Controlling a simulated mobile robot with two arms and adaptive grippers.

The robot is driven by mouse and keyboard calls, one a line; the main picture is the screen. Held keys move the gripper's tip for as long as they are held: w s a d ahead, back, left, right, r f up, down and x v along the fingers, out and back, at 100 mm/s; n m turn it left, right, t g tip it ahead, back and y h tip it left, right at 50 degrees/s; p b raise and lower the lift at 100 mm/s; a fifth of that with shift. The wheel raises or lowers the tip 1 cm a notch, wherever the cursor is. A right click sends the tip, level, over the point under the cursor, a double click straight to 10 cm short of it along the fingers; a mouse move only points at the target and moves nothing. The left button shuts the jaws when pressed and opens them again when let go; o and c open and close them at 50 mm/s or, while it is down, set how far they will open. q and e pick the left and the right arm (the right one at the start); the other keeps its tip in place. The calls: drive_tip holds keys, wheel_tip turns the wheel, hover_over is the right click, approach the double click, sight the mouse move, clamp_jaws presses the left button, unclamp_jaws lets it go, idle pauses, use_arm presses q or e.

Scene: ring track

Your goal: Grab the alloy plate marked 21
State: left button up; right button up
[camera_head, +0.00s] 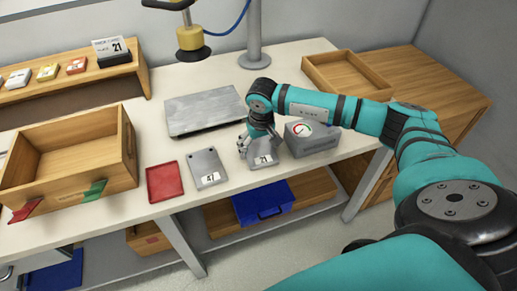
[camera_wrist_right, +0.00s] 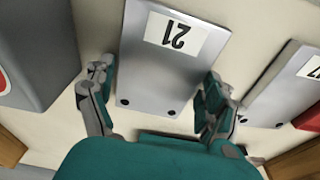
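The grey alloy plate marked 21 (camera_head: 264,151) lies on the white bench, and its label faces the front edge. In the right wrist view the plate (camera_wrist_right: 158,75) shows its white 21 label upside down and two dark holes at its near end. My right gripper (camera_head: 256,138) is over the plate's far end. In the wrist view its fingers (camera_wrist_right: 155,95) are spread, one on each side of the plate. A gap shows at the left finger; the right finger is close to the plate's edge, contact unclear. My left gripper is out of view.
A second labelled plate (camera_head: 207,166) and a red tray (camera_head: 165,182) lie to the left. A grey box with a dial (camera_head: 312,140) stands close right of the gripper. A flat metal slab (camera_head: 202,110) lies behind. A sign reading 21 (camera_head: 112,50) stands on the shelf.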

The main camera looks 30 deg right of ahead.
drive_tip(key=c, duration=1.1)
drive_tip(key=shift+w, duration=0.1)
drive_tip(key=shift+r, duration=0.2)
